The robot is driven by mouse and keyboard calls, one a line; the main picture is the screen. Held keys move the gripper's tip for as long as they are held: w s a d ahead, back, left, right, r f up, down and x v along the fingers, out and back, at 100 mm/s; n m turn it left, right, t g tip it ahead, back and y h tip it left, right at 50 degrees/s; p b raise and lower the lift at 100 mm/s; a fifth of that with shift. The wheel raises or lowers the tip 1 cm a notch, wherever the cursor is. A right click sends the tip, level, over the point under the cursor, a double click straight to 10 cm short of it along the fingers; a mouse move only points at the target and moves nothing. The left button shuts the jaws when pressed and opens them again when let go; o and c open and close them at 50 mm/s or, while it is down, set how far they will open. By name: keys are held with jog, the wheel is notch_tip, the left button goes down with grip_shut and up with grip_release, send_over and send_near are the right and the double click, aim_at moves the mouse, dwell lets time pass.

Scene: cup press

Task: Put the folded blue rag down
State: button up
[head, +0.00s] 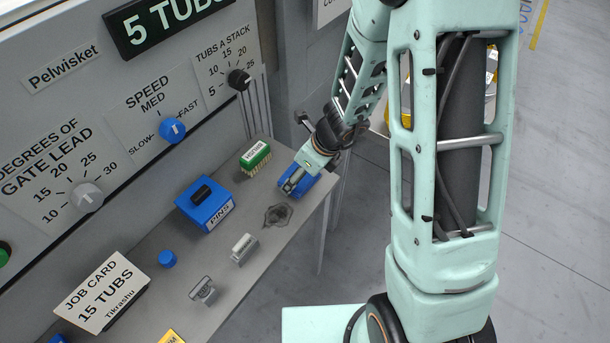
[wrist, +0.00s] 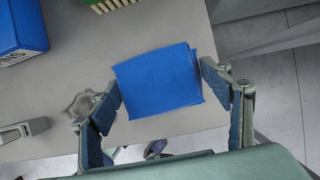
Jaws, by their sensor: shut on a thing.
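The folded blue rag (head: 312,185) is at my gripper, near the far right end of the grey shelf (head: 225,265). In the wrist view the rag (wrist: 160,82) is a flat, roughly square fold between my two fingers. My gripper (wrist: 161,88) is shut on it, one finger at each side. In the head view my gripper (head: 296,181) partly covers the rag. I cannot tell whether the rag touches the shelf. A dark stain (head: 277,215) lies on the shelf, nearer the camera than the rag; it also shows in the wrist view (wrist: 80,104), left of my gripper.
A green brush (head: 256,155) and a blue PINS box (head: 206,205) stand left of my gripper. Metal fittings (head: 243,249), a small blue cap (head: 167,258) and a job card (head: 102,291) are nearer. The shelf's edge drops to the floor on the right.

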jog(key=shift+f, duration=0.15)
jog(key=o, duration=1.1)
jog(key=p+v, duration=0.5)
jog(key=v, duration=0.7)
jog(key=shift+p, duration=0.4)
jog(key=shift+r, duration=0.2)
